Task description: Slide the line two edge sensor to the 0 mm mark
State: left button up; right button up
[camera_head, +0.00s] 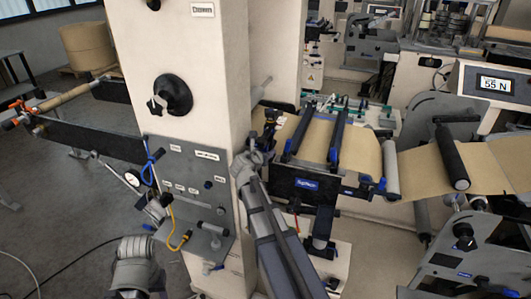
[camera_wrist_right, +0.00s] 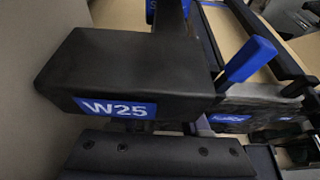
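A black block with a blue W25 label (camera_wrist_right: 130,75) fills the upper left of the right wrist view. It looks like an edge sensor, but no line number or 0 mm mark can be read. A small dark unit (camera_head: 269,118) stands at the left end of the web frame in the head view. My right gripper (camera_head: 264,143) is close beside that unit. A dark bar with screws, apparently part of my gripper, lies just below the block in the wrist view. The finger gap is hidden. Only a link of my left arm shows at the lower left.
A blue lever (camera_wrist_right: 250,58) stands up right of the block. Brown web (camera_head: 360,150) runs over rollers to the right. A cream column (camera_head: 185,60) with a control plate (camera_head: 190,190) stands left of my right arm. A display (camera_head: 496,84) reads 55 N.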

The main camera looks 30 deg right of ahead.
grip_shut()
dwell(1.1)
